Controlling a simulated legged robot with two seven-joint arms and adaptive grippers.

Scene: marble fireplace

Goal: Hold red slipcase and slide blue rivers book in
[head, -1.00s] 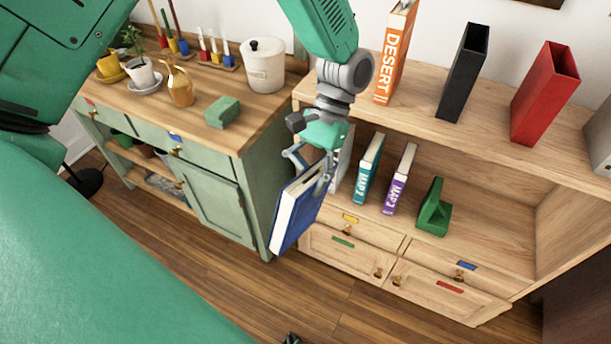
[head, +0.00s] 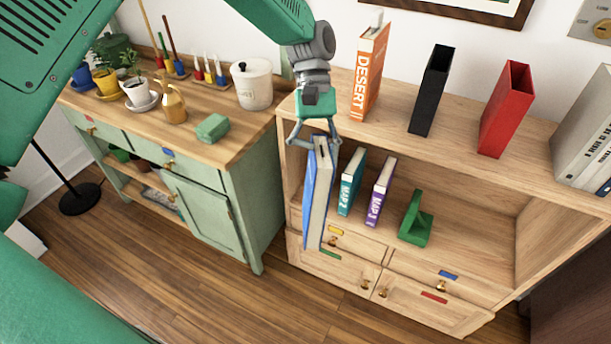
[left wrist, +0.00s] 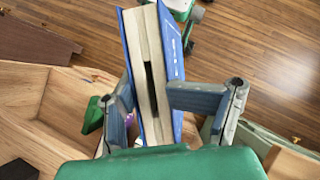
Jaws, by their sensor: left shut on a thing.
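The red slipcase (head: 505,109) stands upright and empty on the shelf top, its open end up. The blue book (head: 309,199) hangs tilted slightly in my left gripper (head: 314,143), in front of the lower shelf and below and left of the slipcase. The gripper's two fingers are shut on it near its upper end. In the left wrist view the book (left wrist: 171,70) sits between the fingers (left wrist: 148,103), its pale page edges facing the camera. Its title is not readable. My right gripper is not in view.
The orange DESERT book (head: 367,75) and a black slipcase (head: 431,90) stand left of the red slipcase; a grey case of books (head: 585,135) stands right. Below are teal (head: 351,181) and purple (head: 379,191) map books and a green bookend (head: 416,222). A green cabinet (head: 225,185) is left.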

